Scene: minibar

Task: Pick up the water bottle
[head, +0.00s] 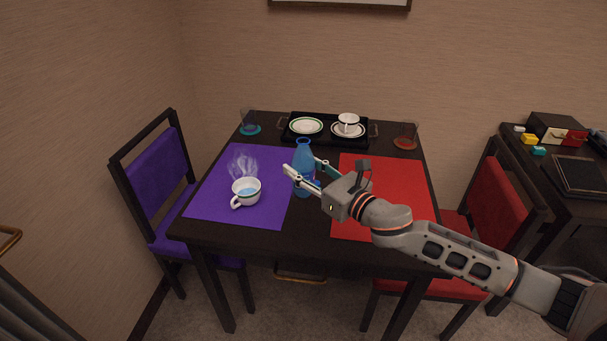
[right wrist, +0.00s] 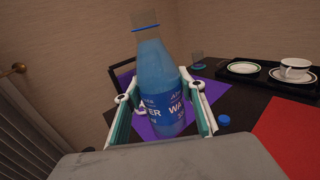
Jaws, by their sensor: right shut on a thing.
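The blue water bottle (head: 303,155) stands upright near the middle of the dark table, at the right edge of the purple mat. Its label shows in the right wrist view (right wrist: 165,108), where the bottle looks slightly tilted and its neck is open. My right gripper (head: 304,172) is shut on the bottle, with one finger on each side of its body. I cannot tell whether the base touches the table. My left gripper is not in view.
A blue cap (right wrist: 223,121) lies on the table by the bottle. A steaming white cup (head: 246,191) is on the purple mat (head: 225,207). A red mat (head: 400,200) lies right. Behind are a black tray (head: 327,126) with dishes and two glasses (head: 250,122) (head: 406,136).

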